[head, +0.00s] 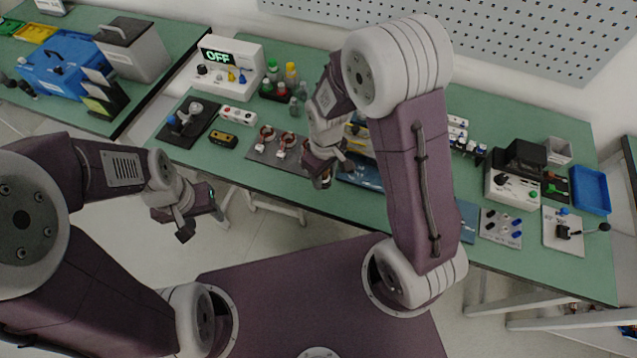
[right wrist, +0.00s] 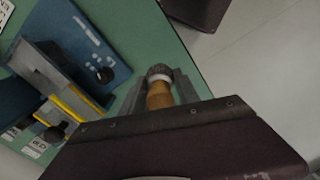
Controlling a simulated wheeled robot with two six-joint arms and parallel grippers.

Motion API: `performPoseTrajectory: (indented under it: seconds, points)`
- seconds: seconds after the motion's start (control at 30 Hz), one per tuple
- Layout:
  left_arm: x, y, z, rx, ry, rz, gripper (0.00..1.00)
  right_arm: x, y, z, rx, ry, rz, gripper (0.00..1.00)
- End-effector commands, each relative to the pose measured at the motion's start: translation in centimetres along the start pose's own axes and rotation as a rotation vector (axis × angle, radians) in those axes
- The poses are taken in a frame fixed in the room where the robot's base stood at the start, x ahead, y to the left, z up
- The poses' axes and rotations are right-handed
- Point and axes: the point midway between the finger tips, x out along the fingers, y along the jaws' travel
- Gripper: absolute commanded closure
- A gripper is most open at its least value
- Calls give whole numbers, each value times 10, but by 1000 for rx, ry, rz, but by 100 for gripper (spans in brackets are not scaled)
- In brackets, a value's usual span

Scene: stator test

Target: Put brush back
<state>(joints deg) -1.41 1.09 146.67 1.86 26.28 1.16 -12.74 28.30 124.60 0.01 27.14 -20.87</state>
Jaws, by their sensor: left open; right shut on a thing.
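The brush (right wrist: 159,92) shows in the right wrist view, with a tan handle and a grey, round head end above a pale band. My right gripper (right wrist: 160,88) is shut on it, one finger on each side. In the head view my right gripper (head: 322,172) is over the front edge of the bench, right of the plate with copper-coloured parts (head: 279,148). The brush is too small there to make out clearly. My left gripper (head: 198,212) is open and empty, in front of the bench and over the floor.
A blue fixture with a grey block (right wrist: 50,85) and a black knob stands close left of the right gripper in the right wrist view. The green bench (head: 230,160) also holds a white OFF display unit (head: 228,68), bottles and a blue tray (head: 590,190).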

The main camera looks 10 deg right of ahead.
Motion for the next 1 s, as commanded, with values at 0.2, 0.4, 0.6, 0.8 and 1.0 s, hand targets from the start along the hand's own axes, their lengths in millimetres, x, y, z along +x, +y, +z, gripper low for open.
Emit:
performPoseTrajectory:
  seconds: [0.2, 0.4, 0.6, 0.8, 1.0]
  points:
    - [-1, 0, 0, 0, 0, 0, 51, 9, -7, -13, 0, 1, 1, 100]
    - [1, 0, 0, 0, 0, 0, 51, 39, -7, -12, 0, -4, -1, 100]
    - [1, 0, 0, 0, 0, 0, 51, 49, -6, -13, 0, 2, 1, 100]
    - [3, 0, 0, 0, 0, 0, 51, 51, -6, -13, 0, 1, 0, 100]
    - [3, 0, 0, 0, 0, 0, 51, 52, -6, -13, 0, 1, 0, 40]
